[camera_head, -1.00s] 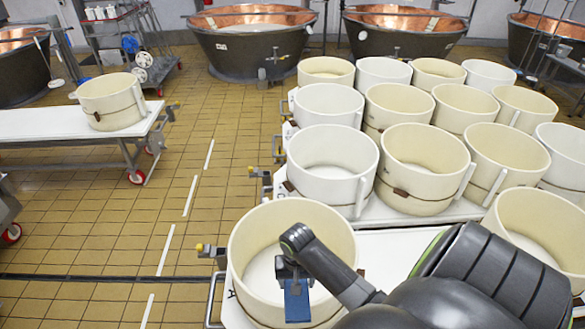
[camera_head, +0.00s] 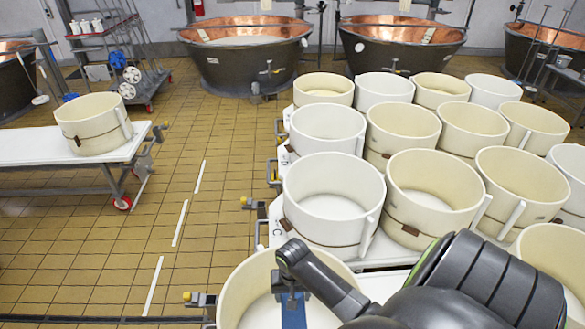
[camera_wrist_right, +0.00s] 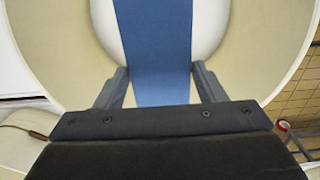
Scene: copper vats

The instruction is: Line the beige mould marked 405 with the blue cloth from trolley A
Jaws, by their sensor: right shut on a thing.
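My right gripper (camera_head: 291,288) is shut on the blue cloth (camera_head: 293,312) and holds it over a near beige mould (camera_head: 241,287). In the right wrist view the cloth (camera_wrist_right: 155,45) hangs as a flat strip between the fingers (camera_wrist_right: 160,84). Behind it the round beige mould (camera_wrist_right: 50,45) shows with a pale floor. I cannot tell whether the cloth touches the mould. No mark 405 is readable. The near mould's lower part is cut off by the frame edge. My left gripper is not in view.
Several white and beige moulds stand close together on tables (camera_head: 384,252) just beyond. Another beige mould (camera_head: 93,125) sits on a white trolley (camera_head: 40,146) at left. Tiled floor (camera_head: 175,215) is clear between. Copper vats (camera_head: 245,55) stand at the back.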

